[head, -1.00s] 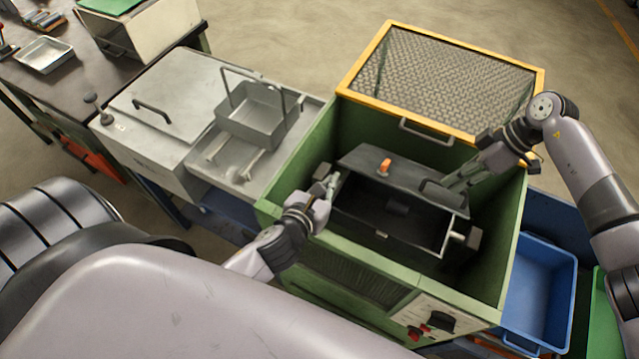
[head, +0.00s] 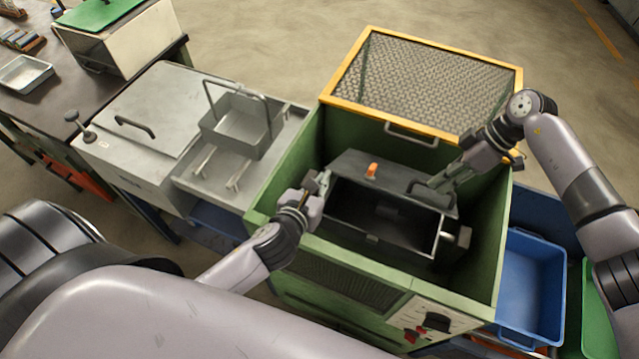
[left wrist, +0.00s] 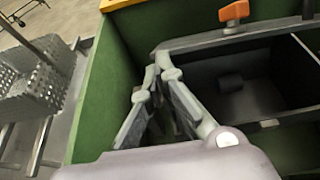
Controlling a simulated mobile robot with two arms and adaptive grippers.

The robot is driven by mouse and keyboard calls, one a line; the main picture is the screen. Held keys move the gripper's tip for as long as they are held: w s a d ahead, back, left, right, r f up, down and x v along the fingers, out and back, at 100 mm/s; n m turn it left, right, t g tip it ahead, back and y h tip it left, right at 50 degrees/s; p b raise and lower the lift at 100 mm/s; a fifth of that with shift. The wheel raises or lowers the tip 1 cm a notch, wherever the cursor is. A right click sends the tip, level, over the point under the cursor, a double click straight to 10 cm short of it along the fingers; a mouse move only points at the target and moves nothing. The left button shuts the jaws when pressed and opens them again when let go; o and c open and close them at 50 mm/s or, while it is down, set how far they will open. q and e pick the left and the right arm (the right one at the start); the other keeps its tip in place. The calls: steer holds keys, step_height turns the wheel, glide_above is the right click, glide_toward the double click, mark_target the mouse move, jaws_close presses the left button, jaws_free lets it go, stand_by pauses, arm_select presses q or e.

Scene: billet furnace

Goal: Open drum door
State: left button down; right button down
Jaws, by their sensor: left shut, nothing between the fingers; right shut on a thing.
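The drum (head: 385,238) is a dark box inside the green machine. Its door (head: 352,166) is a dark panel with an orange latch (head: 371,170), standing open along the far side, so the dark interior shows. My right gripper (head: 436,184) is shut on the door's dark handle (head: 428,195) at the right part of the panel; the fingertips are partly hidden. My left gripper (head: 321,180) is shut and empty by the drum's left end; its fingers (left wrist: 158,70) show in the left wrist view, near the drum's edge. I cannot tell whether they touch it.
The green housing walls (head: 300,150) closely surround the drum. A raised yellow-framed mesh lid (head: 430,85) stands behind. A grey unit with a perforated basket (head: 243,128) is at left, a blue bin (head: 532,285) at right. Space above the drum opening is free.

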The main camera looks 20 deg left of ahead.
steer(key=c, duration=2.1)
jaws_free()
steer(key=shift+w+d+f, duration=0.15)
steer(key=shift+c, duration=0.2)
steer(key=o, duration=0.5)
steer(key=shift+w+f, duration=0.1)
steer(key=shift+w, duration=0.15)
steer(key=shift+c, duration=0.2)
